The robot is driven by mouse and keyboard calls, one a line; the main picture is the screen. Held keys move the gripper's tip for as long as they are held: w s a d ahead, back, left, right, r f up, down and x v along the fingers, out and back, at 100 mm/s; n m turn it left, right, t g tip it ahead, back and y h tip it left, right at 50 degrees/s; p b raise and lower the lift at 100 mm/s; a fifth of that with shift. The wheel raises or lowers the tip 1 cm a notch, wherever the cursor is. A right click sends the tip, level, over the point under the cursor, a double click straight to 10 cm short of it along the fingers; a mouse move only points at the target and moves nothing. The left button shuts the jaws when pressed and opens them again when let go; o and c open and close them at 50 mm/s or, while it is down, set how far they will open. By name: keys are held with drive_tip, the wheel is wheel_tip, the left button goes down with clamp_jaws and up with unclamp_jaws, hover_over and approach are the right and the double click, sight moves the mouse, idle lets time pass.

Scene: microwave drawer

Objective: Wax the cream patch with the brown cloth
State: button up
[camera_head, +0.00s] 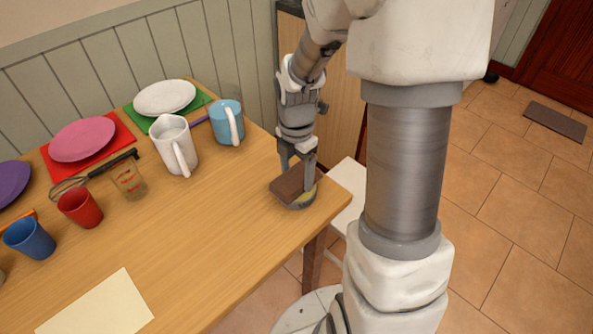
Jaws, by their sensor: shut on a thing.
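The cream patch (98,308) is a pale flat rectangle on the near left part of the wooden table, partly cut off by the bottom edge of the picture. The brown cloth (286,190) looks like a small folded brown pad. My gripper (298,172) points down at the table's right corner and is shut on the brown cloth. Under the cloth is a round shallow tin (301,204) with a grey rim and yellowish contents, partly hidden by the cloth. The cloth overlaps the tin; I cannot tell how firmly it touches the contents.
A white jug (173,146), a blue mug (227,123), a measuring cup (129,181), a red cup (80,208) and a blue cup (29,239) stand on the table (215,225). Plates on coloured mats line the wall side. The table between tin and patch is clear.

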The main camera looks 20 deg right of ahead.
sight(289, 173)
drive_tip(key=shift+f, duration=0.6)
idle(1.7)
wheel_tip(289, 173, up, 7)
drive_tip(key=p, duration=0.6)
drive_tip(key=shift+r+p, duration=0.1)
drive_tip(key=shift+p, duration=0.2)
idle(0.6)
drive_tip(key=m, duration=0.2)
drive_tip(key=w+a+m+p, duration=0.1)
drive_tip(key=r+m+p, duration=0.1)
drive_tip(key=m, duration=0.1)
drive_tip(key=shift+w+a+m, duration=0.15)
drive_tip(key=shift+w+m, duration=0.05)
drive_tip(key=shift+m, duration=0.1)
drive_tip(key=w+a+m+p, duration=0.1)
drive_tip(key=m, duration=0.4)
drive_tip(key=w+a+r+m+p, duration=0.1)
drive_tip(key=m+p, duration=0.1)
drive_tip(key=m, duration=0.4)
drive_tip(key=w+a+m+p, duration=0.1)
drive_tip(key=m, duration=0.4)
drive_tip(key=shift+w+a+r+m+p, duration=0.1)
drive_tip(key=shift+a+r+m+p, duration=0.25)
drive_tip(key=shift+a+m, duration=0.05)
